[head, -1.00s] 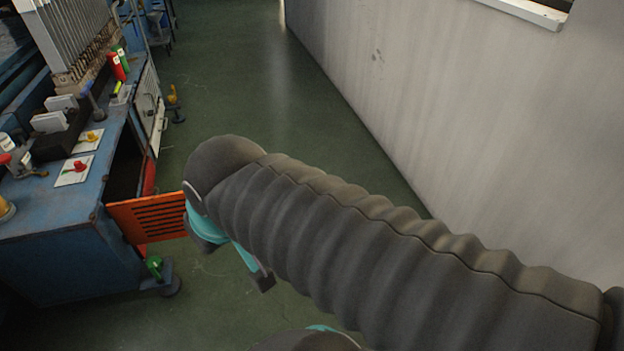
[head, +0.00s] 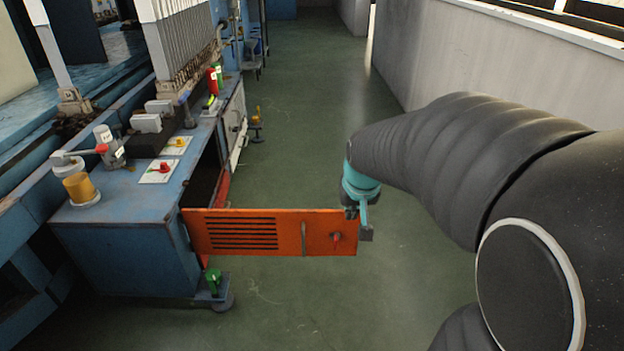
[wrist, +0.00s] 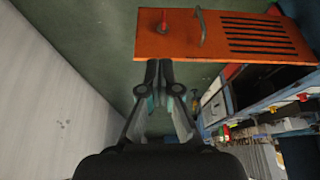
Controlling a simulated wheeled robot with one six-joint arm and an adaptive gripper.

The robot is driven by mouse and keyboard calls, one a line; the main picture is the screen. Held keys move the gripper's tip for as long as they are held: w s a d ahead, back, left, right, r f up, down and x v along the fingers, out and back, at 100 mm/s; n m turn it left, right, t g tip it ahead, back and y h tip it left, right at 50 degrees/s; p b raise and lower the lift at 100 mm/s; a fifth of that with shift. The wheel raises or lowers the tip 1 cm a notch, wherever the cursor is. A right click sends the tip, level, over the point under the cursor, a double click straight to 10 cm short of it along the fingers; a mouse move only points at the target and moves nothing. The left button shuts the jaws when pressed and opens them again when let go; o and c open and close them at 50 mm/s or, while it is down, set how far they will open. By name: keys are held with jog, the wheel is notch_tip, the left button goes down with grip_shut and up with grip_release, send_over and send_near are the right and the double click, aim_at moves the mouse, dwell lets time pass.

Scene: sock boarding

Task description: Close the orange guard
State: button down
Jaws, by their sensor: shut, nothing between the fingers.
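The orange guard (head: 277,233) is a flat door panel with dark slots, a vertical handle (head: 304,238) and a red knob (head: 337,237). It stands open, jutting right from the front of the blue machine cabinet (head: 115,215), whose dark opening (head: 205,175) shows behind it. In the wrist view the guard (wrist: 222,38) lies across the top, its handle (wrist: 200,27) toward the left part. My gripper (wrist: 158,66) is shut and empty, its fingertips close to the guard's lower edge in that view. In the head view my arm's end hides most of the gripper, near the guard's free end.
A green-knobbed foot (head: 213,285) stands on the floor below the guard's hinge side. Red and yellow switches (head: 160,170) and a brass cylinder (head: 81,189) sit on the cabinet top. A grey wall (head: 440,60) runs along the right. The green floor (head: 300,110) between is clear.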

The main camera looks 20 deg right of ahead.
jog(key=w+d+f+b, duration=0.1)
jog(key=w+d+f, duration=0.3)
jog(key=d+f, duration=0.15)
jog(key=b, duration=0.2)
send_over(352, 226)
jog(key=s, duration=0.2)
jog(key=shift+m, duration=0.4)
jog(key=shift+a+f, duration=0.2)
jog(key=shift+f, duration=2.1)
jog(key=shift+a+f, duration=0.15)
jog(key=shift+f, duration=2.15)
